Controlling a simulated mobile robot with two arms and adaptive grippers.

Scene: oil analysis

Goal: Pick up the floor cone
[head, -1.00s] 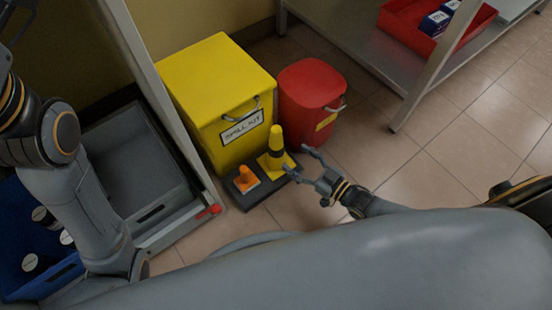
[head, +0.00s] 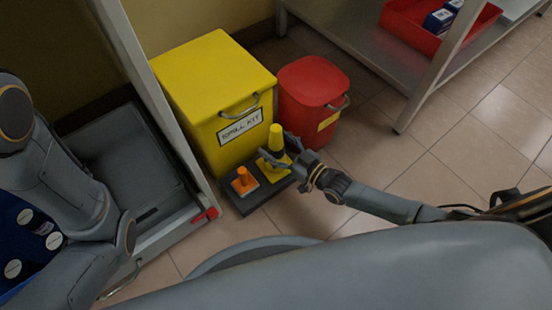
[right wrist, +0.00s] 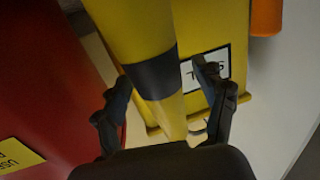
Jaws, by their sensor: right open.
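The yellow floor cone (head: 275,131) with a black band stands upright on a dark low platform (head: 252,203) in front of the spill kit box. It also shows large in the right wrist view (right wrist: 132,32). My right gripper (head: 277,149) is open at the cone, with one finger on each side of it around the black band. The right wrist view shows the open fingers (right wrist: 162,82) with gaps between them and the cone. The cone's base is partly hidden by the gripper in the head view. My left gripper is out of view.
The yellow spill kit box (head: 205,75) and a red bin (head: 310,85) stand close behind. A grey cart (head: 165,215) is at left. Tiled floor (head: 440,140) is free at right.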

